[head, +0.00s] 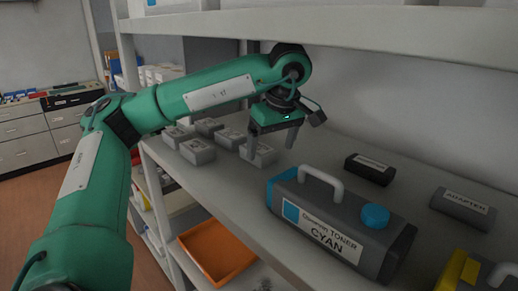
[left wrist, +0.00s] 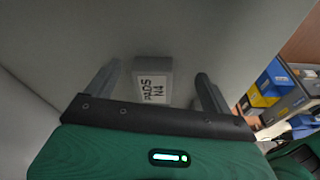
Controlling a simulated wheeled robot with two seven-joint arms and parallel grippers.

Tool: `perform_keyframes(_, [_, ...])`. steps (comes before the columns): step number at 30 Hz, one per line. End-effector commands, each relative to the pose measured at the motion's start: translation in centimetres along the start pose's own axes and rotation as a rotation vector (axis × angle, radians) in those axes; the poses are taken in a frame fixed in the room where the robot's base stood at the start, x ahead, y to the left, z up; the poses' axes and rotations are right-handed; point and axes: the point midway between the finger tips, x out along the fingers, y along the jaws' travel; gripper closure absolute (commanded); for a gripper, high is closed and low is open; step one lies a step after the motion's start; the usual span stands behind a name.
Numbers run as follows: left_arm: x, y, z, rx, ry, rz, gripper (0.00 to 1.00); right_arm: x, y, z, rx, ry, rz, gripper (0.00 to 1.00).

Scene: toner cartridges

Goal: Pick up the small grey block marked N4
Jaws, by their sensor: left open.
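The small grey block marked N4 (left wrist: 152,82) shows in the left wrist view, its white label reading "PADS N4". It lies between the two spread fingers of my left gripper (left wrist: 159,74), with a gap on each side. In the head view my left gripper (head: 272,146) points down over the shelf, at a grey block (head: 264,155) partly hidden by a finger. The gripper is open and holds nothing. My right gripper is in neither view.
Several similar grey blocks (head: 197,151) stand left of the gripper on the shelf (head: 235,192). A cyan toner cartridge (head: 335,222), a black box (head: 370,169) and a grey adapter box (head: 463,208) stand to the right. An upper shelf (head: 400,30) hangs above.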

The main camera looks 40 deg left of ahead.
Motion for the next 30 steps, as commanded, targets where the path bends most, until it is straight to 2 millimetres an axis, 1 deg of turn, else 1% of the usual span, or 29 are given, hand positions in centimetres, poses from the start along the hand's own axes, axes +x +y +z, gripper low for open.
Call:
perform_keyframes(1, [0.1, 0.0, -0.7, -0.002, 0.000, -0.001, 0.15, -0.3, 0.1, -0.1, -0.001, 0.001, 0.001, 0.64])
perform_keyframes(8, [0.6, 0.0, -2.1, -0.001, 0.000, -0.001, 0.15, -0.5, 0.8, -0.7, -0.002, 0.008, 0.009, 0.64])
perform_keyframes(11, [0.9, 0.0, -3.6, -0.004, -0.002, -0.001, 0.15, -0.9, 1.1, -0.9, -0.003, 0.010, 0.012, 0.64])
perform_keyframes(13, [1.3, -0.1, -5.0, -0.005, -0.003, -0.003, 0.15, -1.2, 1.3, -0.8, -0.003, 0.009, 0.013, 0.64])
perform_keyframes(15, [2.5, 0.0, -4.9, 0.002, -0.001, -0.003, 0.15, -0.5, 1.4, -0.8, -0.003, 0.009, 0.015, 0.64])
perform_keyframes(21, [4.1, 0.0, -4.9, 0.001, 0.000, -0.001, 0.15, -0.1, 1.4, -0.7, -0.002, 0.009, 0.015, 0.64])
perform_keyframes(30, [4.4, 0.0, -5.0, 0.000, 0.001, 0.001, 0.15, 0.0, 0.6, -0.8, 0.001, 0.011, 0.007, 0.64])
